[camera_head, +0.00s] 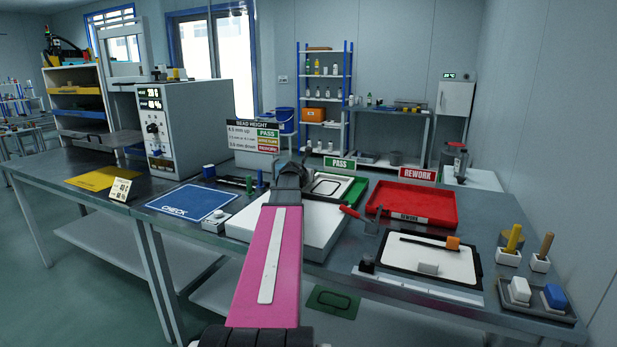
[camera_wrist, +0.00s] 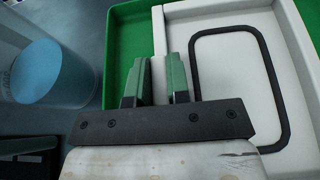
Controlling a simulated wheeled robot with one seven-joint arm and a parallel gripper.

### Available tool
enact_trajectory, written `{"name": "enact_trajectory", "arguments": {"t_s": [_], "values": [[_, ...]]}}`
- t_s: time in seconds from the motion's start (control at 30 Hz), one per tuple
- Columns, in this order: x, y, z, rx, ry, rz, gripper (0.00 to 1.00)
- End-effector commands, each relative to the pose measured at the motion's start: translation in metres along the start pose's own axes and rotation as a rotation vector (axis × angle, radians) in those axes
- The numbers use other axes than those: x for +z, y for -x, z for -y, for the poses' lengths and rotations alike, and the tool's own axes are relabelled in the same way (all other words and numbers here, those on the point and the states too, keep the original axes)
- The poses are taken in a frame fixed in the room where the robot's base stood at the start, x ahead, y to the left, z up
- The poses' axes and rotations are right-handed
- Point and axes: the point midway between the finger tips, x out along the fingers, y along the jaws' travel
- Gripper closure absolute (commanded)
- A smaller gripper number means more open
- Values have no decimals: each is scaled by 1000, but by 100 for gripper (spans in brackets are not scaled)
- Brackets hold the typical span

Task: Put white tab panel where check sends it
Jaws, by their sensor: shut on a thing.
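The white tab panel (camera_head: 326,187) carries a black rounded bead loop. In the head view it is at the green PASS tray (camera_head: 356,192), partly hidden by my arm. In the wrist view the panel (camera_wrist: 232,70) fills the right side, with the green tray (camera_wrist: 122,40) beyond its left edge. My gripper (camera_wrist: 160,82) has its green fingers on either side of the panel's left edge and is shut on it. Whether the panel rests on the tray floor cannot be told. The PASS sign (camera_head: 340,163) stands behind the tray.
A red REWORK tray (camera_head: 412,202) lies to the right. A red-handled clamp (camera_head: 358,214) stands close to my arm. A white board (camera_head: 425,259) lies front right.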

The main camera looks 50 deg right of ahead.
Motion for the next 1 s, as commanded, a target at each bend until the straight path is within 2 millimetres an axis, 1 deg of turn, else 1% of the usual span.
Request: {"name": "enact_trajectory", "arguments": {"t_s": [0.2, 0.23, 0.27, 0.3, 0.67, 0.77, 0.87, 1.0], "values": [[-2, -1, 0, 0, 2, 1, 100], [-2, -1, 0, 0, 1, 0, 73], [-2, -1, 0, 0, 1, 0, 64], [-2, -1, 0, 0, 1, 0, 58], [0, 2, 0, 0, 0, 0, 58], [-1, 15, 1, 0, 1, 0, 58], [-1, 34, 2, 1, 1, 0, 58], [-1, 64, 1, 1, 1, 1, 58]]}}
